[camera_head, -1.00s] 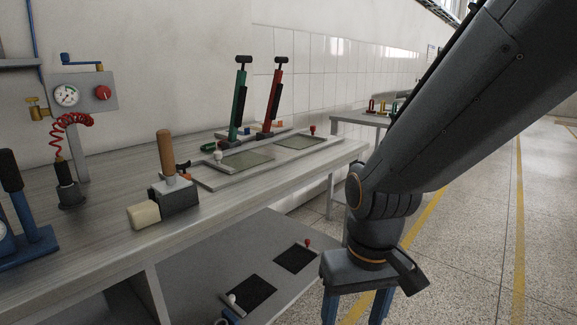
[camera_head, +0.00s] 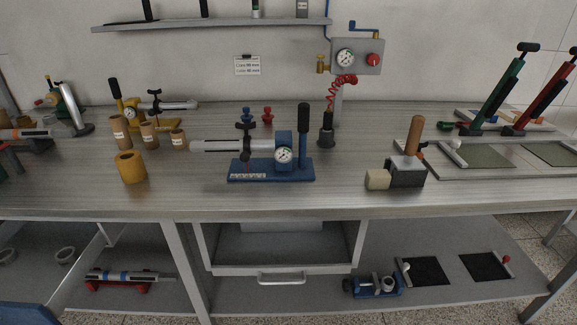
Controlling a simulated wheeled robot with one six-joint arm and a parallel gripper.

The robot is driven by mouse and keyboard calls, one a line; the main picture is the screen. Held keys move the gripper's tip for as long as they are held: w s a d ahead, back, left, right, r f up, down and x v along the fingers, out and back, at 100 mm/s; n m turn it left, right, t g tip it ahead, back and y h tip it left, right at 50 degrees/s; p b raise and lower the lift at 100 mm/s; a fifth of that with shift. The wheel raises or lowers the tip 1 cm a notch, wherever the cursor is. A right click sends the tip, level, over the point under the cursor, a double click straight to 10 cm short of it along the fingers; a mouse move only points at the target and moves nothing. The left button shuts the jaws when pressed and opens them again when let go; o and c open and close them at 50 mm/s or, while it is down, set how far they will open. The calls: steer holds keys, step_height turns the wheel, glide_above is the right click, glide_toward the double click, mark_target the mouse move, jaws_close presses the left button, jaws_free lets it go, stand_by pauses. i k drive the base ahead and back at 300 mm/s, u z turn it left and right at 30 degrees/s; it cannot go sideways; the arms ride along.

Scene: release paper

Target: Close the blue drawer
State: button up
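At the lower left, a blue front panel (camera_head: 30,314) shows at the picture's bottom edge, joined to a grey side wall (camera_head: 78,262) that runs back under the bench. This looks like the blue drawer, standing pulled out. My gripper is out of view now.
A grey drawer with a handle (camera_head: 281,279) hangs under the bench's middle and appears partly open. The bench top (camera_head: 330,200) carries a blue gauge device (camera_head: 284,155) and several tools. A lower shelf (camera_head: 440,295) holds a blue device (camera_head: 375,286).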

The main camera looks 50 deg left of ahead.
mark_target(35, 290)
steer(key=u, duration=0.05)
steer(key=k, duration=0.15)
steer(key=u, duration=3)
steer(key=k, duration=1.25)
steer(key=z, duration=0.05)
steer(key=i, duration=0.4)
steer(key=u, duration=0.8)
steer(key=i, duration=1.15)
steer(key=z, duration=0.4)
